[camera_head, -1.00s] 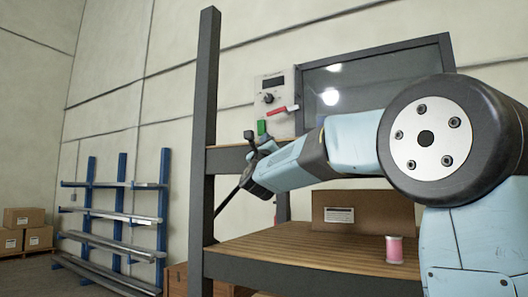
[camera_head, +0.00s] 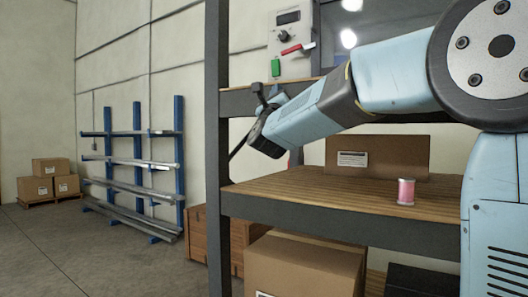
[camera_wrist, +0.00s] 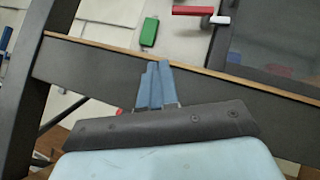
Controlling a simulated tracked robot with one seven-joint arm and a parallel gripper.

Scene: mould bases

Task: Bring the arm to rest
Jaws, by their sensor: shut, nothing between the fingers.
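My arm reaches from the right of the head view across the front of a shelf rack, bent, with its wrist end near the rack's dark upright. In the wrist view my gripper (camera_wrist: 154,66) shows two blue fingers side by side, shut and empty. They are in front of the dark edge of an upper shelf (camera_wrist: 260,92). In the head view the fingers are hidden behind the wrist.
The rack's dark upright (camera_head: 217,150) stands close to my wrist. A pink spool (camera_head: 406,192) and a cardboard box (camera_head: 392,157) are on the wooden shelf (camera_head: 300,188). A control panel (camera_head: 290,32) with a red handle (camera_head: 297,49) is behind. Open floor (camera_head: 90,245) lies left.

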